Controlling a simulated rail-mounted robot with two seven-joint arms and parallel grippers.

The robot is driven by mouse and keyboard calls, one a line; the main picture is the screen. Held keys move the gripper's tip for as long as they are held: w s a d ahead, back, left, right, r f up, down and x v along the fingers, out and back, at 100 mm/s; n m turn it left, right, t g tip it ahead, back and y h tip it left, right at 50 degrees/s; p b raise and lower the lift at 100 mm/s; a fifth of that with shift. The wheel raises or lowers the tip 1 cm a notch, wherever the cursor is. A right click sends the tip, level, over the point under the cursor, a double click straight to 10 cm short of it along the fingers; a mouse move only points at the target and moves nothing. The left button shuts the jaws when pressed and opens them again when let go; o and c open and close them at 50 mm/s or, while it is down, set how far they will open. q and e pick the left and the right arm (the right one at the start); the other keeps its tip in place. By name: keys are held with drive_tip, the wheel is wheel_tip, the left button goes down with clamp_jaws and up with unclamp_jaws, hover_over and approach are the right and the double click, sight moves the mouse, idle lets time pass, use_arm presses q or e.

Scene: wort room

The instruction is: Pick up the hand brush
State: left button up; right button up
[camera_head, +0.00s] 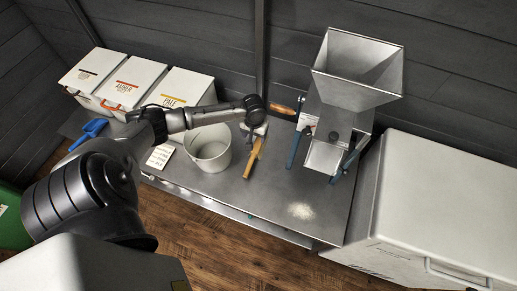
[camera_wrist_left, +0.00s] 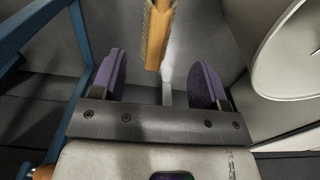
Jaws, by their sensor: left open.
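The hand brush (camera_head: 253,160), a wooden-coloured bar, lies on the metal table between the white bucket and the mill. In the left wrist view, the near end of the brush (camera_wrist_left: 157,35) shows at the top, just beyond and roughly between the fingers. My left gripper (camera_head: 257,133) is over the table at the far end of the brush, its fingers mostly hidden in the head view. In the wrist view, the left gripper (camera_wrist_left: 164,80) is open, with purple pads apart and nothing between them. My right gripper is not in view.
The white bucket (camera_head: 209,150) stands close left of the brush. The grain mill (camera_head: 335,130) with blue legs and a wooden crank handle (camera_head: 282,109) stands close right. White lidded bins (camera_head: 130,80) line the back left.

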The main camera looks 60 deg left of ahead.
use_arm(q)
drive_tip(key=b, duration=0.2)
hover_over(255, 150)
wheel_tip(255, 150, down, 8)
drive_tip(key=shift+s+d+f, duration=0.1)
drive_tip(key=shift+f, duration=0.15)
drive_tip(key=shift+f+b, duration=1.15)
drive_tip(key=shift+f, duration=1.55)
drive_tip(key=c, duration=1.1)
drive_tip(key=shift+r, duration=0.2)
wheel_tip(255, 150, up, 4)
drive_tip(key=shift+r+p, duration=0.25)
drive_tip(key=shift+p, duration=0.8)
drive_tip(key=s+d+r+p, duration=0.3)
drive_tip(key=d+r, duration=0.3)
drive_tip(key=d, duration=0.4)
drive_tip(key=shift+s+d, duration=0.4)
drive_tip(key=shift+s, duration=0.3)
